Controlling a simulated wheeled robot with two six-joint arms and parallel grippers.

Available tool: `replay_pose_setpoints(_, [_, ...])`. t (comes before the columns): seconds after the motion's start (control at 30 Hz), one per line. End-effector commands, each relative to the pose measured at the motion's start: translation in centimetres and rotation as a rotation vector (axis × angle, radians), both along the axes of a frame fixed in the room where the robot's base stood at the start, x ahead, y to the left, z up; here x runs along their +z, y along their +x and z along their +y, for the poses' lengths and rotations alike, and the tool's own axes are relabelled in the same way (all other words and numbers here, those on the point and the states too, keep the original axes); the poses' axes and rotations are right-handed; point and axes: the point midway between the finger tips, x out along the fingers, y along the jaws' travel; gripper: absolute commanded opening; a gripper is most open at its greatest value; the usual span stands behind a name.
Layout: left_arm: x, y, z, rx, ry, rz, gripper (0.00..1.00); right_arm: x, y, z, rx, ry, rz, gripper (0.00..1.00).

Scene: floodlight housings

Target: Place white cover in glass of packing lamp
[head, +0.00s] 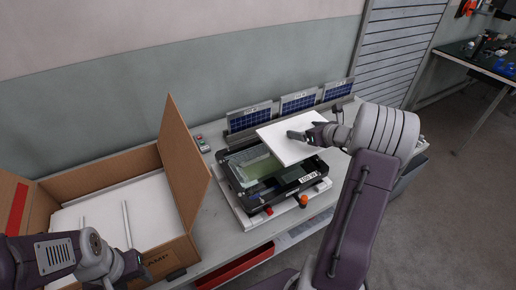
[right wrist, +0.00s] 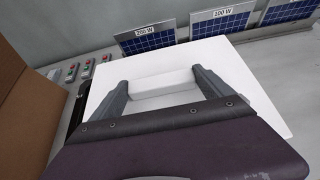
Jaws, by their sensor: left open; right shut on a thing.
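A flat white cover (head: 283,142) is held by my right gripper (head: 296,135) above the packing lamp. The cover also fills the middle of the right wrist view (right wrist: 240,85), with both fingers of my right gripper (right wrist: 160,88) on a raised white part of it. The black lamp housing (head: 234,182) lies on a white plate on the table, its glass (head: 259,171) facing up. The cover overhangs the back right of the housing and hides part of it. My left gripper (head: 123,268) is open and low at the left, in front of the cardboard box.
An open cardboard box (head: 184,165) with white sheets inside stands left of the lamp. Several small solar panels (head: 299,100) line the table's back edge. Orange and red knobs (head: 304,201) sit at the plate's front. A small button box (head: 202,144) stands behind the lamp.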

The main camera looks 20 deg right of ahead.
Motion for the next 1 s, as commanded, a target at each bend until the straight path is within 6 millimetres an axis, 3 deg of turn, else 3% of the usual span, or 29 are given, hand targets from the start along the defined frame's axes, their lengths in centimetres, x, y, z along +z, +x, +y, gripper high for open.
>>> replay_pose_setpoints(0.2, [-0.4, -0.1, 0.0, 0.000, 0.000, 0.001, 0.47, -0.7, 0.2, 0.9, 0.004, 0.001, 0.000, 0.51])
replay_pose_setpoints(0.5, [-2.6, -0.1, 0.0, 0.000, 0.000, 0.001, 0.47, -5.7, 1.8, 8.8, 0.007, 0.003, 0.003, 0.51])
replay_pose_setpoints(0.6, [-2.9, -0.1, 0.0, 0.000, 0.000, 0.001, 0.47, -6.6, 2.2, 10.5, 0.006, 0.001, 0.002, 0.51])
replay_pose_setpoints(0.83, [-2.9, -0.1, 0.0, 0.000, 0.000, 0.001, 0.47, -7.3, 2.4, 11.5, 0.001, 0.000, 0.001, 0.51])
replay_pose_setpoints(1.0, [-3.4, -0.1, 0.0, 0.000, 0.000, 0.001, 0.47, -10.3, 2.3, 11.5, 0.002, 0.003, 0.005, 0.51])
